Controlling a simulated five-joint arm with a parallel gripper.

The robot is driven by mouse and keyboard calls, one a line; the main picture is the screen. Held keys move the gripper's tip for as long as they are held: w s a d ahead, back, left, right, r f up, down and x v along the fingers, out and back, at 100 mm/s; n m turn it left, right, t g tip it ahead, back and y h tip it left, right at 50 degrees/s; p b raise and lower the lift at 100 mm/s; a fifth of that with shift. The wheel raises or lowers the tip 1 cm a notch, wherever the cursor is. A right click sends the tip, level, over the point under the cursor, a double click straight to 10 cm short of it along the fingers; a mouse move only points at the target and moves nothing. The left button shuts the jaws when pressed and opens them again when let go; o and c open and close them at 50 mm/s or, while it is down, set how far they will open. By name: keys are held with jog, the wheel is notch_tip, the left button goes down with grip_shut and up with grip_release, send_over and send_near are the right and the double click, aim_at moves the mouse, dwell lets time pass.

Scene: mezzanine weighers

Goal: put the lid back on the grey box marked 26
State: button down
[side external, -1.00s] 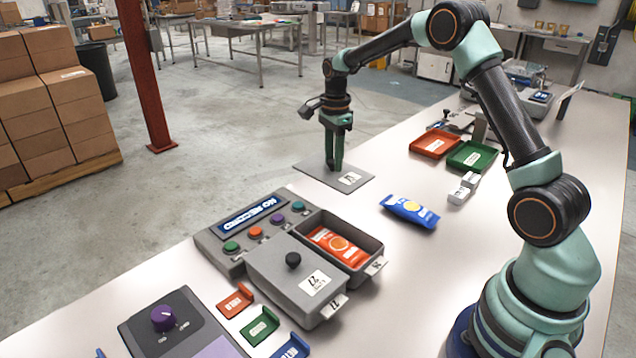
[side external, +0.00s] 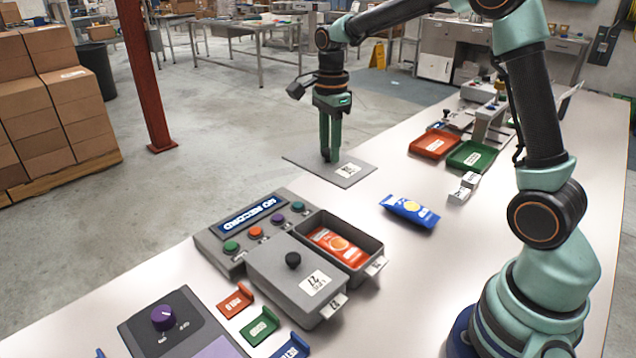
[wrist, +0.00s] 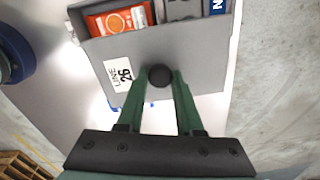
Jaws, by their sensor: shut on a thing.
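The lid (side external: 310,163) is a flat grey plate with a white label; in the wrist view the lid (wrist: 200,85) reads LINE 26. My gripper (side external: 330,158) is shut on the lid's dark knob (wrist: 160,76), with one green finger on each side. The lid appears slightly above the white table, behind the boxes. An open grey box (side external: 371,246) stands in front of it with an orange packet (side external: 336,243) inside. The tag on this box is too small to read. Part of the box and the packet (wrist: 118,20) show at the top of the wrist view.
A lidded grey box marked 27 (side external: 275,270) stands against the open one. A button panel (side external: 225,240) adjoins both boxes on the left. A blue packet (side external: 408,211), white blocks (side external: 462,190) and red (side external: 434,143) and green (side external: 470,155) trays lie right. Table between lid and box is clear.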

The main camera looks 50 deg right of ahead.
jog(key=s+a+f, duration=0.5)
jog(key=s+a, duration=0.1)
jog(key=s, duration=0.2)
jog(key=shift+s+f, duration=0.2)
jog(key=shift+f, duration=2.5)
jog(key=shift+f, duration=0.4)
dwell(0.4)
grip_release()
dwell(0.4)
notch_tip(320, 180, up, 7)
dwell(1.2)
